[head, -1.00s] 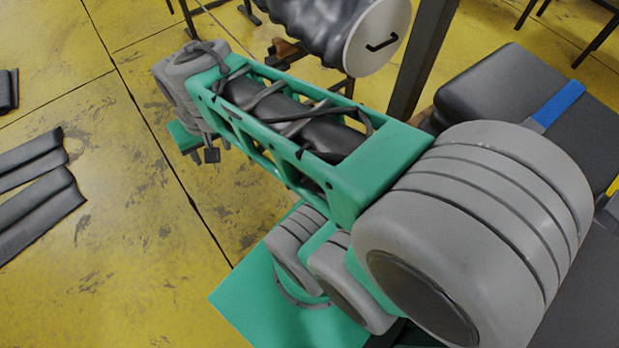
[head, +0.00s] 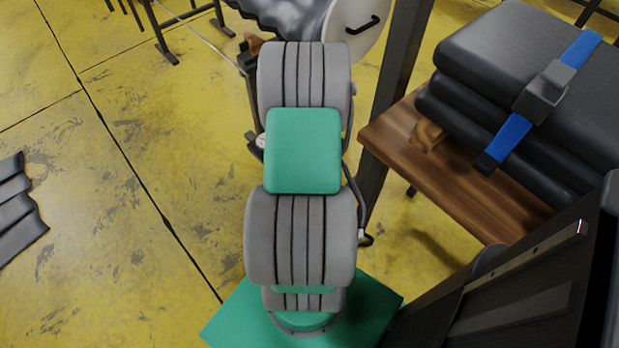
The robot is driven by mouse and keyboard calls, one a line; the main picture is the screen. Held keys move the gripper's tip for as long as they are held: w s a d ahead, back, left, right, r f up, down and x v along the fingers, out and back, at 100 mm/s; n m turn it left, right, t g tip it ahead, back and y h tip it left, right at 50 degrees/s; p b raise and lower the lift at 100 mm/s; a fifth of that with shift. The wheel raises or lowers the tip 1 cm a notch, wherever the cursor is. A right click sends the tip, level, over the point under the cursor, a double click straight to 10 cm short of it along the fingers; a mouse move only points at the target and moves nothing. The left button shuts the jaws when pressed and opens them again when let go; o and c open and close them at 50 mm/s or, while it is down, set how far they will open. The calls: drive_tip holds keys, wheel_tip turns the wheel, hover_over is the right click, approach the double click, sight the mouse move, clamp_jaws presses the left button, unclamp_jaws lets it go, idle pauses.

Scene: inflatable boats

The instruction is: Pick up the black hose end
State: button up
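I cannot make out a black hose end for certain in the head view. My grey and green arm stands upright in the middle and hides what is behind it. My gripper does not show. A thin dark cable runs down the right side of my arm and ends in a small dark piece; it seems to be part of my arm. A small pale and dark piece shows at the arm's left edge, too small to identify.
A black folded stack (head: 475,80) with a blue strap (head: 512,128) lies on a wooden table (head: 455,185) at right. A dark roll (head: 285,14) with a white end disc (head: 358,32) is behind my arm. Black folded pieces (head: 14,215) lie at left.

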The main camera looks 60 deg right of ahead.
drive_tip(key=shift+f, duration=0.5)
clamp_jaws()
